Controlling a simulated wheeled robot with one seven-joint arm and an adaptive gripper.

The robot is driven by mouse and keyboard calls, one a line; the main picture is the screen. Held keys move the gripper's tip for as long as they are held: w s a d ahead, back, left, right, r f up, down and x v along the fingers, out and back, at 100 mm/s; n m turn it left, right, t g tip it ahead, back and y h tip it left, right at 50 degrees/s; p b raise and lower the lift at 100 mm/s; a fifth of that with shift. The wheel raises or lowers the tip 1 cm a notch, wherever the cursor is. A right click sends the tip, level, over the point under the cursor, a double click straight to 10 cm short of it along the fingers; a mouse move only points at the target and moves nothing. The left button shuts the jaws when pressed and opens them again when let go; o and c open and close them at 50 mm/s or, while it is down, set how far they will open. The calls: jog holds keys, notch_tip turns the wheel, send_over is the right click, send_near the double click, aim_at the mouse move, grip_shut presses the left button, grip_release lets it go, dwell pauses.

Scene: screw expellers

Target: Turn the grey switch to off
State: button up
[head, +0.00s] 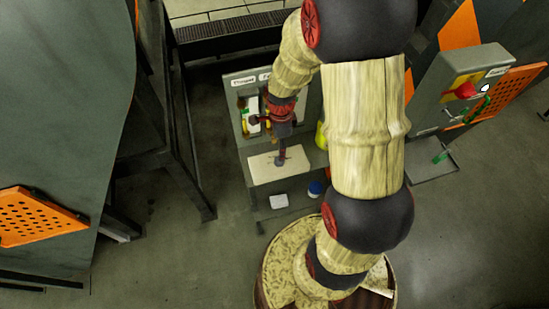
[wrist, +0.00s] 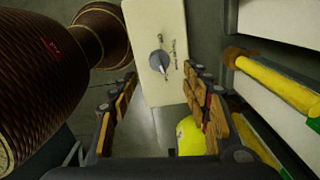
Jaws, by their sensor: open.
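The grey switch (wrist: 159,62) is a round knob with a pointer, on a cream panel (wrist: 150,18) in the wrist view. Small lettering stands above it and to its right, too small to read surely. My gripper (wrist: 160,80) is open, its fingers to the left and right of the knob's line. The knob shows between and beyond the fingertips, and nothing is held. In the head view my gripper (head: 281,157) hangs over the cream panel (head: 262,172); I cannot tell there whether it touches. The switch is not clear in that view.
A brown ribbed part (wrist: 45,75) is close at left in the wrist view. Yellow bars (wrist: 280,88) and a yellow object (wrist: 190,137) are close at right. In the head view, a grey box with a red knob (head: 465,90) stands at right; orange perforated panels flank the floor.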

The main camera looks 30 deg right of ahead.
jog(key=shift+f, duration=3.85)
jog(key=c, duration=0.3)
jog(key=c, duration=0.8)
jog(key=shift+c, duration=0.4)
